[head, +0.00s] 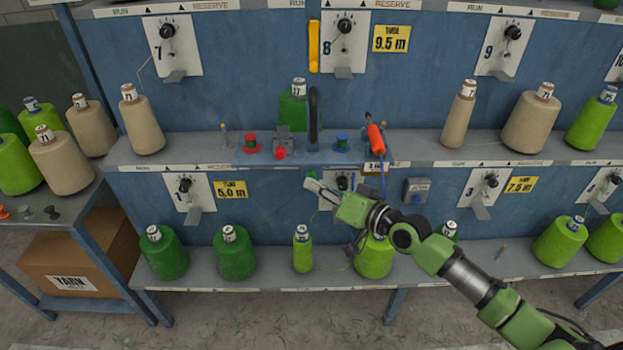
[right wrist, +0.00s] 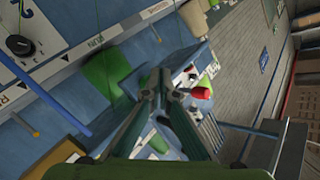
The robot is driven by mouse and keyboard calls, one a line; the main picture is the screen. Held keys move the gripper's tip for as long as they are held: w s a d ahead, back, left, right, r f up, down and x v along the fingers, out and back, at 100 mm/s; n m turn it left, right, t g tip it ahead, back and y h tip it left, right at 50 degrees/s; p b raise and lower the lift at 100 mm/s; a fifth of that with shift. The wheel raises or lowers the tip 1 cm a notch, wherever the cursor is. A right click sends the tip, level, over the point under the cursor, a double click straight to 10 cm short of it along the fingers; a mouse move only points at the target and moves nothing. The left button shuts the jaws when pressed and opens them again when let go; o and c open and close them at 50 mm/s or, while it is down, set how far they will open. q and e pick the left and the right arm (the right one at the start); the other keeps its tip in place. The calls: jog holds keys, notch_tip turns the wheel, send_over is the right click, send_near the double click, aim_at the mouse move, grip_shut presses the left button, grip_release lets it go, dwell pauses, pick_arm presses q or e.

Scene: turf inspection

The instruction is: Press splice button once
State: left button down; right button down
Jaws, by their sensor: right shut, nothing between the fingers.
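A grey splicing device (head: 284,138) with a red button (head: 280,153) at its front stands on the middle shelf of the blue rack. A red button, seemingly the same one, shows in the right wrist view (right wrist: 202,93), just right of the fingertips. My right gripper (head: 312,184) is shut and empty. In the head view its tips are below and right of the red button, in front of the lower panel, apart from the button as far as I can tell. My right gripper in the wrist view (right wrist: 162,80) has both fingers meeting. My left gripper is out of view.
An orange-handled tool (head: 376,138) hangs on the right. Yarn cones (head: 302,248) line the lower shelf.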

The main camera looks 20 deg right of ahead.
jog(key=shift+w+d+r, duration=0.1)
jog(key=shift+w+d, duration=0.05)
jog(key=shift+w, duration=0.2)
dwell(0.4)
jog(key=shift+s, duration=0.1)
jog(key=shift+s+a+p, duration=0.3)
jog(key=shift+s+p, duration=0.25)
jog(key=shift+s, duration=0.35)
jog(key=s+p, duration=0.1)
jog(key=s, duration=0.1)
jog(key=s+a+p, duration=0.1)
jog(key=s+p, duration=0.1)
jog(key=shift+s+a, duration=0.2)
jog(key=shift+s, duration=0.2)
